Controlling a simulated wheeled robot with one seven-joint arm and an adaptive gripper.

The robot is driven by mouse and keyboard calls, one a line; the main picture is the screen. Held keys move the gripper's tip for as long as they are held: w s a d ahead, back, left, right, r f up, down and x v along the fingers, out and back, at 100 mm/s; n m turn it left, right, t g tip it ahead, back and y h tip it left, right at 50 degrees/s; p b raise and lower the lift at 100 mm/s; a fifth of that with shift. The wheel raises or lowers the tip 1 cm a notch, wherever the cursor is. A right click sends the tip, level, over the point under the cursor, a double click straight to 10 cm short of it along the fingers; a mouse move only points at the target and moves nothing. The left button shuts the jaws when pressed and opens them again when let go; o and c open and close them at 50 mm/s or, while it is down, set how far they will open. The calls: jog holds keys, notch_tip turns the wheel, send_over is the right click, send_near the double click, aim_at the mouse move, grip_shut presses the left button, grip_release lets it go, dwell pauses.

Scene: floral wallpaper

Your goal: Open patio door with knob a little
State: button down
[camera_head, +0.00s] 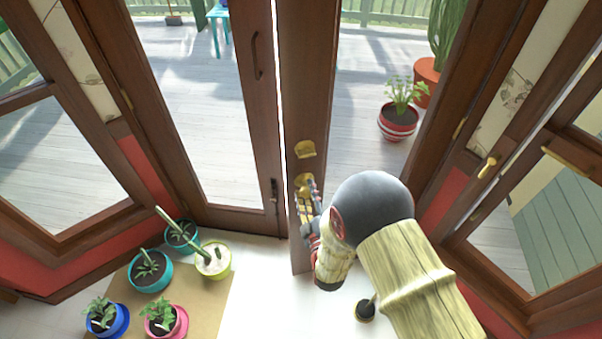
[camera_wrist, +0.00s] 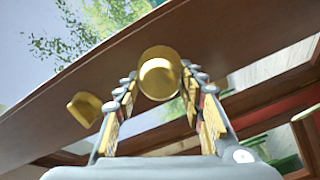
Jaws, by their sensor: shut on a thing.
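The patio door (camera_head: 318,75) is a brown wooden leaf with glass. It stands slightly ajar, with a narrow bright gap on its left and its lower corner reaching in over the floor. Its round brass knob (camera_wrist: 160,75) sits between the fingers of my gripper (camera_wrist: 160,92) in the wrist view. In the head view my gripper (camera_head: 308,205) is at the door's edge, shut on the knob, which it and my arm partly cover. A brass fitting (camera_head: 305,150) is above the knob; a brass piece (camera_wrist: 85,108) shows beside it in the wrist view.
A neighbouring glazed leaf (camera_head: 215,110) with a dark handle stands to the left. Several potted plants stand on a tan mat (camera_head: 205,305) at lower left. A small dark doorstop-like object (camera_head: 365,309) is on the pale floor by my arm. A striped pot (camera_head: 397,122) stands outside.

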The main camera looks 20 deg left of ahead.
jog(key=v, duration=0.3)
jog(key=shift+w+d, duration=0.15)
jog(key=shift+d, duration=0.1)
jog(key=c, duration=1.1)
grip_release()
jog(key=v, duration=1.2)
jog(key=shift+a, duration=0.1)
